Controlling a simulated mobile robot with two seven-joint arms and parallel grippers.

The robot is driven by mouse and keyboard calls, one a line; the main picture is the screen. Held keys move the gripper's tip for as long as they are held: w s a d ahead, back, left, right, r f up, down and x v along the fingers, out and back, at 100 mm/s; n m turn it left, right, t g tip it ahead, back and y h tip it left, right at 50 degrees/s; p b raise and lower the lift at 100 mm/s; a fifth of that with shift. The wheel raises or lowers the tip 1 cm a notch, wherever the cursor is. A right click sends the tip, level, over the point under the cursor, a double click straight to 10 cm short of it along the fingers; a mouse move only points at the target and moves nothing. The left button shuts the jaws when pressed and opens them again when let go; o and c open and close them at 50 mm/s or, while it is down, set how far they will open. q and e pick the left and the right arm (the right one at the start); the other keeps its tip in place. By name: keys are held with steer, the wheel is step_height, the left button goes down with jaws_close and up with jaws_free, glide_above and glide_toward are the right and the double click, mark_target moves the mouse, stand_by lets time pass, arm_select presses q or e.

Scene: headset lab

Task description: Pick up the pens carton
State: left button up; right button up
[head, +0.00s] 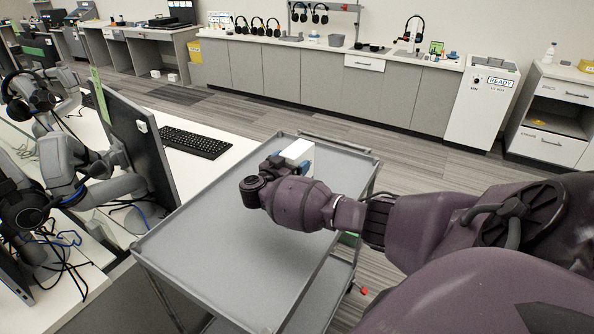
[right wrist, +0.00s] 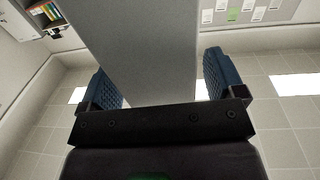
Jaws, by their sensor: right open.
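A plain white box, taken to be the pens carton (head: 297,150), is at the far part of the grey cart top. I cannot read a label on it. My right gripper (head: 290,163) is at the box, with its blue fingers on either side of its near end. In the right wrist view the box (right wrist: 145,45) looks grey and fills the space between the two blue fingers (right wrist: 160,82). The jaws are open, and a narrow gap shows beside the right finger. My wrist hides part of the box's near side in the head view. My left gripper is not in view.
The grey cart (head: 215,235) has a raised rim and its top is otherwise bare. A desk with a monitor (head: 135,140) and keyboard (head: 193,143) stands close on the left. Grey robot arms and headphones are further left. Cabinets (head: 330,85) line the back wall.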

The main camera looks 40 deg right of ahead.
steer(key=shift+w+d, duration=0.1)
steer(key=shift+d, duration=0.25)
steer(key=c, duration=1.2)
steer(key=shift+r, duration=0.1)
